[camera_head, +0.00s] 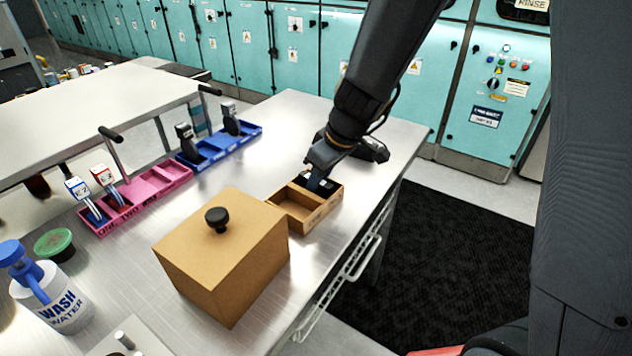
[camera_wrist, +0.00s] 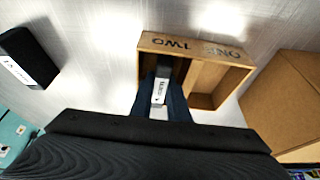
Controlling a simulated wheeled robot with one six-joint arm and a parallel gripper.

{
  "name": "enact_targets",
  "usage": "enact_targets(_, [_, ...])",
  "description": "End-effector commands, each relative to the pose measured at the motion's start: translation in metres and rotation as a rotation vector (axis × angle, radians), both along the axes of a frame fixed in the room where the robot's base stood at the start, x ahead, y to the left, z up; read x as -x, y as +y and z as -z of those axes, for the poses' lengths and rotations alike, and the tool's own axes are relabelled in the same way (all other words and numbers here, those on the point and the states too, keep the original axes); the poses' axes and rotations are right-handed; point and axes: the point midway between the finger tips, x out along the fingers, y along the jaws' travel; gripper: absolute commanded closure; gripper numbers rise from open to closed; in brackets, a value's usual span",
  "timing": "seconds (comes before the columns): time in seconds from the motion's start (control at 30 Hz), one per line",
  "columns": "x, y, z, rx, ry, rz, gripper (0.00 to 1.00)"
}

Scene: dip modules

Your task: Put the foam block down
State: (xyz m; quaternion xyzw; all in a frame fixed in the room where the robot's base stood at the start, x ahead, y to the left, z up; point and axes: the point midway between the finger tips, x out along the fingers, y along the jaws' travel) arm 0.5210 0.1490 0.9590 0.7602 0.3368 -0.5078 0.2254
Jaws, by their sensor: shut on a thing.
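My gripper (camera_head: 320,180) points down at the far compartment of a small wooden tray (camera_head: 305,222). In the wrist view my gripper (camera_wrist: 162,95) is shut on a dark block with a white label, the foam block (camera_wrist: 160,86). The block is at the compartment marked TWO on the tray (camera_wrist: 190,46). I cannot tell whether it touches the floor of the compartment. The tray's other compartment is empty. In the head view the fingers mostly hide the block.
A similar dark labelled block (camera_wrist: 27,58) lies on the table beyond the tray. A brown box with a black knob (camera_head: 225,255) stands close to the tray. Pink (camera_head: 150,185) and blue (camera_head: 222,146) racks and a wash bottle (camera_head: 50,295) are on the left.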

Motion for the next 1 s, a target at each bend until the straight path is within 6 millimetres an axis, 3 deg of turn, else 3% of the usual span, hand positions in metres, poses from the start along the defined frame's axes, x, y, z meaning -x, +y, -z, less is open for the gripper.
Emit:
enact_targets(0.2, [0.0, 0.0, 0.004, 0.0, 0.0, -0.001, 1.0])
enact_targets(0.23, [0.0, 0.0, 0.003, 0.0, 0.0, -0.001, 0.82])
enact_targets(0.27, [0.0, 0.0, 0.003, 0.0, 0.0, -0.001, 0.77])
enact_targets(0.67, [0.0, 0.0, -0.001, 0.0, 0.0, 0.0, 0.77])
enact_targets(1.0, [0.013, -0.015, -0.049, 0.0, -0.005, -0.001, 0.77])
